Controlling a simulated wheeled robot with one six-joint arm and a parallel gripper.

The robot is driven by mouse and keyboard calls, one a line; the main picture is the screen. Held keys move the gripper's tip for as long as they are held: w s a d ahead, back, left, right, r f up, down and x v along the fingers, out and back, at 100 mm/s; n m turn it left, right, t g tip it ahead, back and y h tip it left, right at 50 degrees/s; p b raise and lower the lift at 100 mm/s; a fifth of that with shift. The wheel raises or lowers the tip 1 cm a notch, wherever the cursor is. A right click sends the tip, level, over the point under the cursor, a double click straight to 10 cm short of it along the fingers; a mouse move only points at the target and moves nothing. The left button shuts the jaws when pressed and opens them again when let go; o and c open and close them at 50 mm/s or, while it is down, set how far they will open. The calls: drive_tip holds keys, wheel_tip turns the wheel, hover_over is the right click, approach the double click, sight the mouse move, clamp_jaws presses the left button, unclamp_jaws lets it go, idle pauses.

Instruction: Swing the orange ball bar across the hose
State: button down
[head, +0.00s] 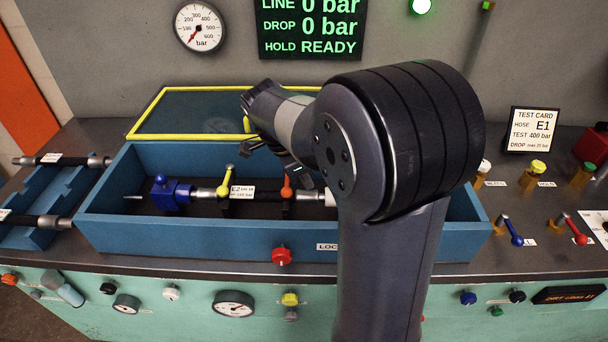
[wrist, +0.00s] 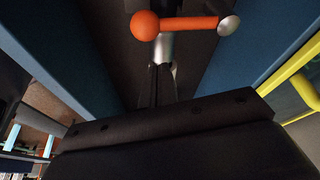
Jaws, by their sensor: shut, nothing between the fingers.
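The orange ball bar (head: 287,187) sits at the right part of the hose (head: 262,195) in the blue trough, partly hidden by my arm. In the wrist view the orange bar (wrist: 190,24) lies crosswise over the metal fitting, orange ball at left and silver end at right. It looks set across the hose line. My gripper (wrist: 162,72) is shut and empty, its fingers below the bar in the picture; I cannot tell whether they touch anything. In the head view my gripper (head: 290,168) is beside the bar, mostly hidden by my wrist.
A yellow ball bar (head: 226,180) and a blue valve block (head: 170,193) lie further left on the line. The blue trough's walls (head: 190,227) flank the hose. A yellow-framed clear cover (head: 180,113) stands open behind. The sign reads HOLD READY, 0 bar.

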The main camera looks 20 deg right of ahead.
drive_tip(key=d+v, duration=0.1)
drive_tip(key=v, duration=0.8)
drive_tip(key=shift+a+r, duration=0.15)
drive_tip(key=shift+r, duration=0.4)
drive_tip(key=x, duration=0.9)
drive_tip(key=shift+s+f, duration=0.1)
drive_tip(key=shift+s, duration=0.05)
drive_tip(key=a, duration=0.1)
drive_tip(key=a+f, duration=0.1)
drive_tip(key=shift+w+a+f, duration=0.25)
drive_tip(key=shift+w+a, duration=0.05)
drive_tip(key=shift+a, duration=0.45)
